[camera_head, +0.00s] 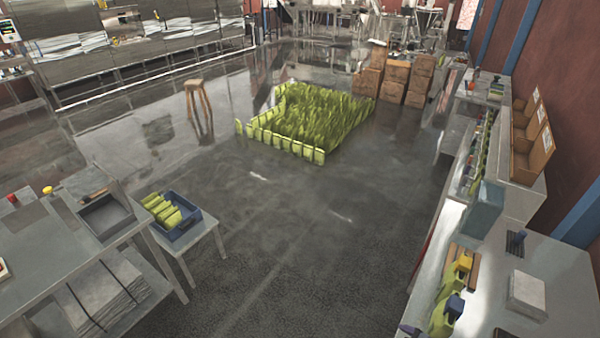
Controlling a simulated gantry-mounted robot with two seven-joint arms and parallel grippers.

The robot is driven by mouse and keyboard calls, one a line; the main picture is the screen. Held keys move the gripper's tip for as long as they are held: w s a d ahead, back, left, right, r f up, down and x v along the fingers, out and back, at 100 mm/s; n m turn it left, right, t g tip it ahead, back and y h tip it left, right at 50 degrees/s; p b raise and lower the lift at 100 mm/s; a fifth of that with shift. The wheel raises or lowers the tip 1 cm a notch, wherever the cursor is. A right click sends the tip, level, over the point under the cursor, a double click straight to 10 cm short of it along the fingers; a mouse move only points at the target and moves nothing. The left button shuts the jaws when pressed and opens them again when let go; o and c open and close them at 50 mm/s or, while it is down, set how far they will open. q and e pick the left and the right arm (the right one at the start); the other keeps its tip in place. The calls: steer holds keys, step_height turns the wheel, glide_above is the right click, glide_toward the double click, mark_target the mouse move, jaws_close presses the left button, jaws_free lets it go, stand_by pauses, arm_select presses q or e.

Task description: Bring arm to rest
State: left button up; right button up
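Neither of my grippers nor arms can be made out in the head view. The task names no object. Green pouches (172,213) stand in a blue crate (185,234) on a small metal table at the left. More green items stand along the right-hand bench, near a blue-grey box (483,208).
A grass-like green patch with a pale green fence (280,141) lies mid-floor. A wooden stool (199,88) and stacked brown boxes (392,76) stand behind. A metal workbench (30,245) is at left, a long bench (560,275) at right. The floor (310,240) between is clear.

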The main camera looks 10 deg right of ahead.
steer(key=s+a+r+m+g+h, duration=0.1)
steer(key=s+a+r+g+h, duration=0.15)
steer(key=s+r, duration=0.35)
steer(key=s+a+r+m+g+h, duration=0.1)
steer(key=s+r+m+h, duration=0.15)
steer(key=s+r, duration=0.4)
steer(key=s+a+f+m+y, duration=0.1)
steer(key=a+f+m+y, duration=0.1)
steer(key=a, duration=0.7)
steer(key=shift+s+f+m+y, duration=0.2)
steer(key=shift+f+m+y, duration=0.15)
steer(key=shift+y, duration=0.25)
steer(key=shift+a+g, duration=0.1)
steer(key=shift+g, duration=0.15)
